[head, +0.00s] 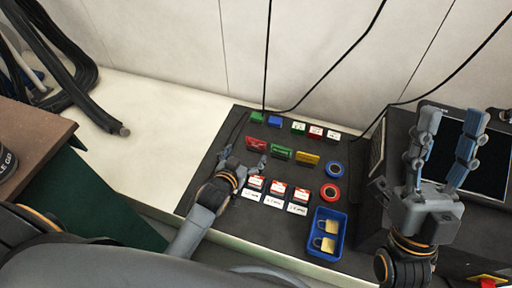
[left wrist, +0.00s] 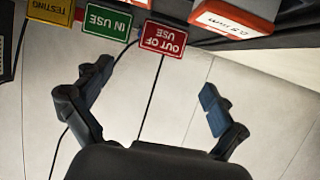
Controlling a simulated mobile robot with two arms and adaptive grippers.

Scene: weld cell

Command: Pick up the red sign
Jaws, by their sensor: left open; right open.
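The red sign (head: 257,144) stands at the left end of a row of three signs on the dark board. In the left wrist view it reads "OUT OF USE" upside down (left wrist: 163,39). My left gripper (head: 244,161) is open and empty, just in front of the sign with its fingers spread. In the left wrist view the sign is beyond the fingertips (left wrist: 156,80), apart from them and roughly between their lines. My right gripper (head: 451,120) is open and empty, raised at the right in front of the screen.
A green sign (head: 282,152) and a yellow sign (head: 307,158) stand to the right of the red one. Red-and-white boxes (head: 277,188), tape rolls (head: 333,170) and a blue tray (head: 343,224) with padlocks are nearby. The white table (head: 165,125) is clear at left.

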